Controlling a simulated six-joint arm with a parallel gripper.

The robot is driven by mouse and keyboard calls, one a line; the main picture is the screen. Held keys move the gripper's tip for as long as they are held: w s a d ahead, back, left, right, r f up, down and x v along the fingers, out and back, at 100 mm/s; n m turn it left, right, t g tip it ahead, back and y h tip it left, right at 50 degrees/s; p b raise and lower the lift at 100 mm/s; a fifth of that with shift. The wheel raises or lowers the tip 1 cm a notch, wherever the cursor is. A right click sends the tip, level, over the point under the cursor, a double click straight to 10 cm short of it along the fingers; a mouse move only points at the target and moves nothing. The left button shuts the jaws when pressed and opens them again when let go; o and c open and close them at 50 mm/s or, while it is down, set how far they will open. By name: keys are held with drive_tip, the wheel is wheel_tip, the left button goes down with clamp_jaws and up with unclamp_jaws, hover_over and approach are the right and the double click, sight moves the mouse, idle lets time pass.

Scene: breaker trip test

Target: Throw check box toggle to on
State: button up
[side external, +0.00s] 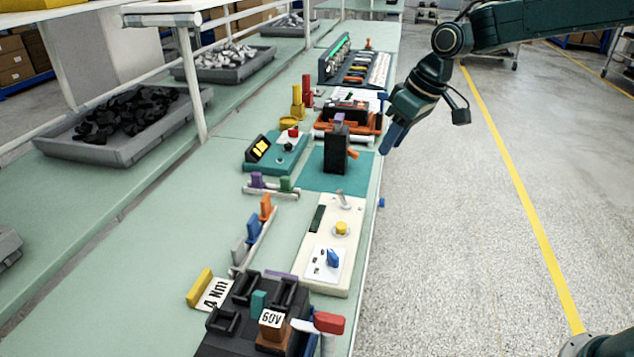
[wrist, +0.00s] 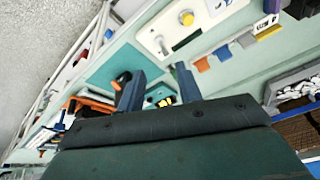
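A cream check box (side external: 318,262) lies near the bench's right edge. It carries a silver toggle lever (side external: 343,199) at its far end, a yellow button (side external: 341,228) and a blue knob (side external: 333,258) on a white plate. The lever leans toward the far side; I cannot tell its on/off marking. In the wrist view the cream box (wrist: 208,16) is at the top, with the toggle (wrist: 162,46) near its lower-left end. My gripper (side external: 388,138) is over the bench's right edge, beyond the box and apart from it. In the wrist view its blue fingers (wrist: 160,85) are spread and empty.
A black fixture (side external: 225,335) is in front. The aisle on the right is clear.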

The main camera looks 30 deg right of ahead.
drive_tip(key=s+r+m+g+h, duration=0.1)
drive_tip(key=s+r, duration=0.6)
drive_tip(key=r, duration=0.1)
drive_tip(key=shift+s+d+r, duration=0.15)
drive_tip(key=shift+s, duration=0.25)
drive_tip(key=shift+s, duration=0.15)
idle(0.4)
drive_tip(key=s+d+f+m+t, duration=0.1)
drive_tip(key=s+d+f, duration=0.1)
drive_tip(key=s, duration=0.9)
drive_tip(key=s+d+f+m+t+h, duration=0.1)
drive_tip(key=s+d+m+t, duration=0.1)
drive_tip(key=s, duration=1)
drive_tip(key=shift+f, duration=0.35)
drive_tip(key=shift+d, duration=0.1)
